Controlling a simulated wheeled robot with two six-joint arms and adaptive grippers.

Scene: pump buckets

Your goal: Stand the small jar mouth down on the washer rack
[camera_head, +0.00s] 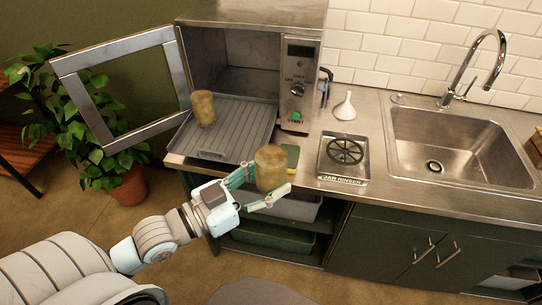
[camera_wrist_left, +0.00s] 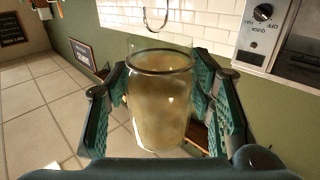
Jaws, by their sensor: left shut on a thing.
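My left gripper (camera_head: 268,194) is shut on a cloudy, brownish glass jar (camera_head: 270,168), held in the air in front of the counter edge. In the left wrist view the same jar (camera_wrist_left: 160,105) stands between the two green-padded fingers, with a dark ring near its top. I cannot tell for sure which end is its mouth. The washer rack (camera_head: 225,135) is a grey ribbed tray pulled out in front of the open washer. Another brownish jar (camera_head: 203,108) stands on the rack's back left part. My right gripper is not in view.
The washer door (camera_head: 120,88) is swung open to the left. A sponge (camera_head: 291,158) lies on the counter behind the held jar. The jar rinser (camera_head: 344,160), a white funnel (camera_head: 345,107) and the sink (camera_head: 460,145) are to the right. The rack's middle and right are bare.

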